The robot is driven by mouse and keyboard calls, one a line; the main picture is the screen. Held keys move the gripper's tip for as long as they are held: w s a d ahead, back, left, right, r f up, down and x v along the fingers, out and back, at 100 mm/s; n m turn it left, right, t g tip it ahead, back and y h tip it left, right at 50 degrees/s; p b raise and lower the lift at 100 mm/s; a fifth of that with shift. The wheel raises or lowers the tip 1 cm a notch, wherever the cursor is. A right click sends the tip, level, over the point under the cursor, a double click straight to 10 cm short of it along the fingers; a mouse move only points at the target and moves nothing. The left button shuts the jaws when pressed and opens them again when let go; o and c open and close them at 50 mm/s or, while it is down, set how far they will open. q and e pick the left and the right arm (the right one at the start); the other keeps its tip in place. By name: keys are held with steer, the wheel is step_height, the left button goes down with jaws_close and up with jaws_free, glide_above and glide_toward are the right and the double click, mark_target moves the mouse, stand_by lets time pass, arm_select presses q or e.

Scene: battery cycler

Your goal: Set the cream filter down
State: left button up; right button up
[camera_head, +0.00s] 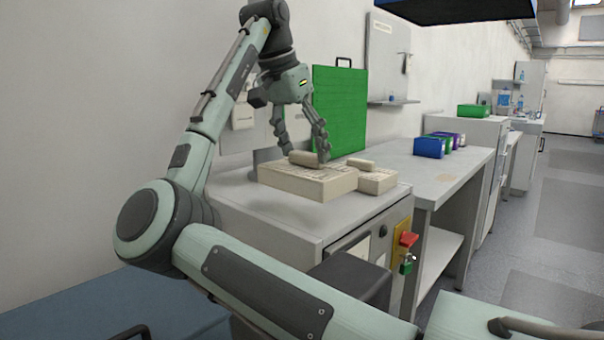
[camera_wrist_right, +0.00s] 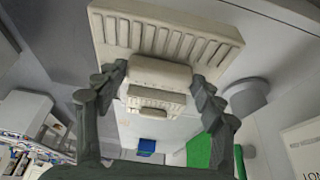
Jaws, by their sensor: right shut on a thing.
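The cream filter (camera_head: 321,188) is a pale ribbed block with a rounded grip on top, over the grey cabinet top (camera_head: 250,222). My right gripper (camera_head: 303,150) comes down from above and is shut on that grip. In the right wrist view the filter's ribbed face (camera_wrist_right: 205,40) shows, with its grip between my two fingertips (camera_wrist_right: 160,82). I cannot tell whether the filter's underside touches the cabinet top. A second, similar cream block (camera_head: 378,185) sits just to its right, and it also shows in the right wrist view (camera_wrist_right: 155,102). My left gripper is not in view.
A green panel (camera_head: 341,108) stands upright behind the blocks. A table (camera_head: 440,180) to the right holds a blue bin (camera_head: 429,148). A red-handled switch with a green padlock (camera_head: 407,240) is on the cabinet's front. The cabinet top's front left is clear.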

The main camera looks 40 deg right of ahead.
mark_target(300, 152)
steer(key=shift+w+d+f, duration=0.35)
steer(key=shift+w+d, duration=0.05)
steer(key=shift+w, duration=0.15)
steer(key=shift+w+d+f, duration=0.3)
steer(key=shift+w+d, duration=0.05)
steer(key=shift+w, duration=0.15)
steer(key=shift+w+f, duration=0.2)
step_height(300, 152, down, 4)
steer(key=shift+r, duration=0.1)
steer(key=shift+w, duration=0.1)
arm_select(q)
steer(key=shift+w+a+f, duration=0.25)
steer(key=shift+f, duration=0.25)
arm_select(e)
steer(key=o, duration=1.3)
steer(key=shift+f, duration=0.3)
steer(key=o, duration=0.5)
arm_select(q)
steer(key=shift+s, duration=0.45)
